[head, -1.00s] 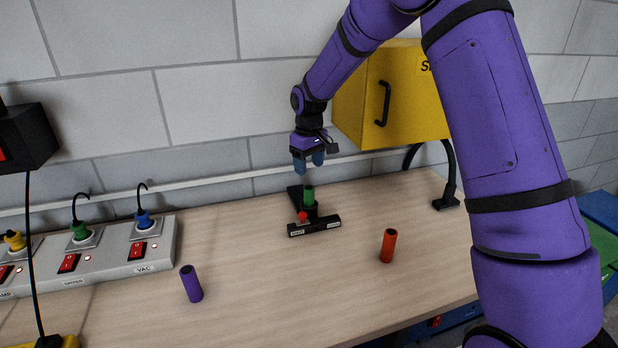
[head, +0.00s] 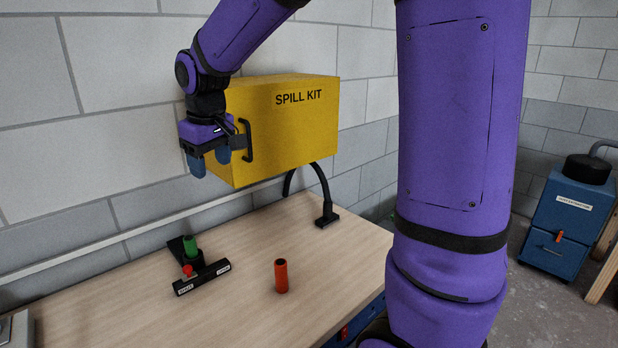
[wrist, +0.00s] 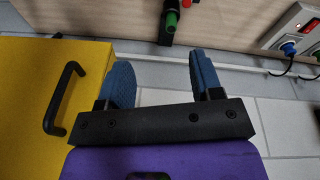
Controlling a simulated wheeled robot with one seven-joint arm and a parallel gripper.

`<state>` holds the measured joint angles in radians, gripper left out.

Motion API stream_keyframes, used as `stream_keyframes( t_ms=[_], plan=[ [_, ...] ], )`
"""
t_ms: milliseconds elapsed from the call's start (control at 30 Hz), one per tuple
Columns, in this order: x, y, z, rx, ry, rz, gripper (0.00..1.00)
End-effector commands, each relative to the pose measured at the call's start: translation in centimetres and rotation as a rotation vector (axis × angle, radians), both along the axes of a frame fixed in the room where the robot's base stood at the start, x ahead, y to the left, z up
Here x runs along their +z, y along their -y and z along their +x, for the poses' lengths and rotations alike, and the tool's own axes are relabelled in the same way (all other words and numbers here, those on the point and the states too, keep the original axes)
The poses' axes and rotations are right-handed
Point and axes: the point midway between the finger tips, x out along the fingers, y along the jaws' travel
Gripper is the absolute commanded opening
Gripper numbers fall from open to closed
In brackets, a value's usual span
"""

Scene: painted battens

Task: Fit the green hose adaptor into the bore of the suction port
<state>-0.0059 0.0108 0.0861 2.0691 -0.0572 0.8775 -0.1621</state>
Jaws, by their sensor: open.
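The green hose adaptor (head: 190,244) is a short upright cylinder at a black T-shaped fixture (head: 203,277) on the bench. The fixture has a red knob (head: 187,270) and a labelled front bar. I take it to be the suction port, but cannot read its labels. The adaptor's lower end is hidden, so I cannot tell how deep it sits. My gripper (head: 210,162) is open and empty, well above the adaptor and beside the yellow box. In the wrist view, the adaptor (wrist: 171,20) shows beyond the open blue fingers (wrist: 161,75).
An orange-red cylinder (head: 281,276) stands right of the fixture. A yellow SPILL KIT box (head: 285,130) on the wall is close beside my gripper. A black curved arm (head: 323,188) rises from the bench's back right. A blue machine (head: 566,215) stands on the floor at right.

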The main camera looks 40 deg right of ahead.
Motion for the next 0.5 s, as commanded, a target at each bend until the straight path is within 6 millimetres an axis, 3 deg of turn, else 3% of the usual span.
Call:
stream_keyframes(
  t_ms=[33,200,500],
  plan=[
    [1.2,0.3,-1.8,-0.018,0.023,0.003,0.6],
    [3.7,1.2,-7.4,-0.077,0.08,0.017,0.6],
    [5.4,2.5,-17.3,-0.177,0.182,0.059,0.6]
  ],
)
